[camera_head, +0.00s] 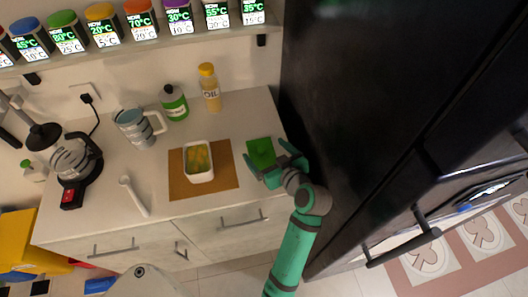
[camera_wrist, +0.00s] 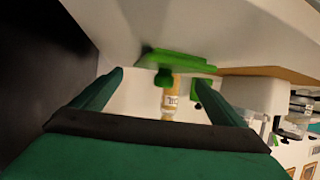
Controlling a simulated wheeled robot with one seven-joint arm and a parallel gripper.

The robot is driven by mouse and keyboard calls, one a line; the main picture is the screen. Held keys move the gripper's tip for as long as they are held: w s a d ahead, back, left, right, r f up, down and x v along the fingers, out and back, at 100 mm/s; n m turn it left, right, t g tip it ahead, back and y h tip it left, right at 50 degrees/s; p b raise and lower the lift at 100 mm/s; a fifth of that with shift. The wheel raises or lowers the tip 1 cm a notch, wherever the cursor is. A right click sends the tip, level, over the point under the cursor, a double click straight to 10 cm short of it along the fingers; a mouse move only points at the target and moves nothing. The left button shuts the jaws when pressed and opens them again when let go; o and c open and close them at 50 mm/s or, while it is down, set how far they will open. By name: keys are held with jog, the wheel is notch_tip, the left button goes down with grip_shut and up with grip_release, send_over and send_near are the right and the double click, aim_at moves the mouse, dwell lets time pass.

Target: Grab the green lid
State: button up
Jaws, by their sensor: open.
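The green lid (camera_head: 261,152) lies on the counter's right part, beside the brown mat. In the wrist view, which appears upside down, the lid (camera_wrist: 180,62) shows as a flat green plate with a knob (camera_wrist: 163,79). My gripper (camera_head: 270,159) is open at the near right side of the lid. In the wrist view its two fingers (camera_wrist: 158,82) stand to either side of the knob, with nothing clamped. I cannot tell whether a finger touches the lid.
A white container (camera_head: 198,176) with yellow-green contents stands on the brown mat (camera_head: 229,179). The oil bottle (camera_head: 210,92) and a green-labelled bottle (camera_head: 174,105) stand behind. A tall black fridge (camera_head: 345,130) borders the counter on the right. A shelf of dispensers (camera_head: 140,40) hangs above.

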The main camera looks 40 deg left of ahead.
aim_at(263, 146)
jog(key=shift+w+a+f, duration=0.15)
jog(key=shift+a, duration=0.3)
jog(key=shift+w+x, duration=0.2)
jog(key=shift+x, duration=2.3)
jog(key=c, duration=1.4)
